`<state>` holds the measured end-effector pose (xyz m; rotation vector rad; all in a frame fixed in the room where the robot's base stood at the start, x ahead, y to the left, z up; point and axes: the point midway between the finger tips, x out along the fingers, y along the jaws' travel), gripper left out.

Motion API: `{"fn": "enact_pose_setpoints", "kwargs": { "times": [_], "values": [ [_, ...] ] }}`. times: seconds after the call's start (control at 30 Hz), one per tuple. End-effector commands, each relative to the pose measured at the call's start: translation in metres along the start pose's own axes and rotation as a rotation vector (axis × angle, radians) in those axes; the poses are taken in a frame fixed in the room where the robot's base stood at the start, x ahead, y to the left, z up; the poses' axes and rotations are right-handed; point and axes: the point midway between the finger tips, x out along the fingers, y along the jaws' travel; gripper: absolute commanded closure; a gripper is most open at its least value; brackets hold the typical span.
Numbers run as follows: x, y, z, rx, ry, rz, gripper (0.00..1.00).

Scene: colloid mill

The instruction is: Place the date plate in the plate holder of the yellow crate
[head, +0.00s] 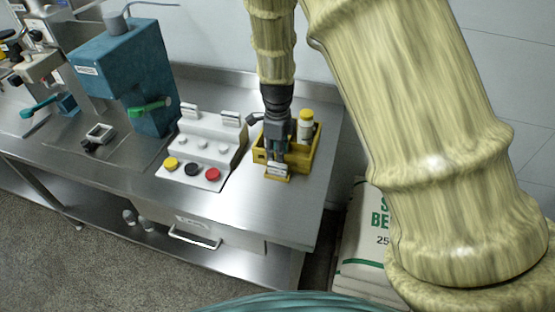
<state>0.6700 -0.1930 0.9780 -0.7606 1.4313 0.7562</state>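The yellow crate (313,157) stands on the steel counter near its right end. A small yellow ledge, apparently the plate holder (272,178), sticks out at the crate's front. A small pale plate, apparently the date plate (277,169), shows upright just above this ledge. My gripper (277,161) points down in front of the crate, with its fingertips at the plate's upper part. The view is too small to tell whether the fingers are closed on the plate, or whether the plate touches the holder. My gripper and wrist hide part of the crate.
A bottle with a yellow cap (306,125) stands in the crate. Left of it is a grey stepped panel (205,155) with yellow, black and red buttons. A blue machine (128,75) with a green handle stands further left. The front right of the counter (275,215) is clear.

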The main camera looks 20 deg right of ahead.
Motion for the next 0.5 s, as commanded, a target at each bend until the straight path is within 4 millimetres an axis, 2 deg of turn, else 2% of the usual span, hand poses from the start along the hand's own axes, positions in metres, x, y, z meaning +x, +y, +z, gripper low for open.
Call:
{"fn": "enact_pose_setpoints", "kwargs": {
  "times": [0.3,0.5],
  "values": [
    [-0.042,-0.001,0.001,0.000,-0.001,-0.003,0.76],
    [-0.060,-0.001,0.000,0.000,-0.001,-0.002,0.76]
  ]
}}
